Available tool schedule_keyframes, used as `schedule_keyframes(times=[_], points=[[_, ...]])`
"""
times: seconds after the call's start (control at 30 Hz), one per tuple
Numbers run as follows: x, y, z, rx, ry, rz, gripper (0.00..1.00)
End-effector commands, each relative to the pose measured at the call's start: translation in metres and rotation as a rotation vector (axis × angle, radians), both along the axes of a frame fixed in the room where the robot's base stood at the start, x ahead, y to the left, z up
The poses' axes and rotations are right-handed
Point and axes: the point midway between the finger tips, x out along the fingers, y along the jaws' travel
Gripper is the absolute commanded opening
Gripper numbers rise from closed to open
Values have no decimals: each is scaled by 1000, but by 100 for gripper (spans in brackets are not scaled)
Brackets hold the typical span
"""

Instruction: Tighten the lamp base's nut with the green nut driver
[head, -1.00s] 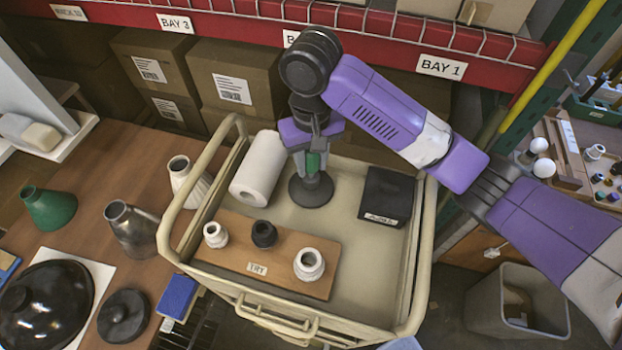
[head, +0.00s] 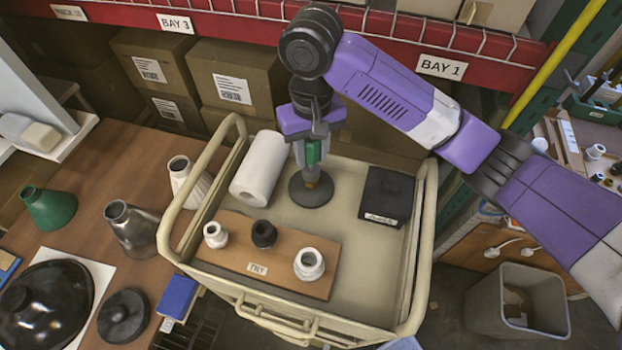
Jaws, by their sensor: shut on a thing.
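My gripper (head: 307,143) is shut on the green nut driver (head: 313,153), which it holds upright over the cart. The round dark lamp base (head: 311,194) stands on the cart's tray, directly below the driver. The driver's lower end is just above the middle of the base, where a small brass-coloured part (head: 310,184) shows. The nut itself is too small to make out, and I cannot tell whether the driver touches it. The gripper fingers partly hide the driver's handle.
The beige cart (head: 420,265) also carries a paper towel roll (head: 259,168) left of the base, a black box (head: 386,196) to the right, and a wooden board (head: 230,262) with several sockets in front. Shelf boxes (head: 237,90) stand behind. Tray space between base and board is clear.

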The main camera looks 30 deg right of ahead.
Motion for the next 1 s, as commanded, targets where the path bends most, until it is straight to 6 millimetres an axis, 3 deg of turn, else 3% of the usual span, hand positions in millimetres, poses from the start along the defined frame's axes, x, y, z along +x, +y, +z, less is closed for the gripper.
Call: schedule_keyframes(times=[0.27, 0.77, 1.0], points=[[0, 0, 2, 0, -1, 0, 0], [1, -1, 36, -1, -3, 0, 0], [0, 0, 40, 0, 0, -1, 0]])
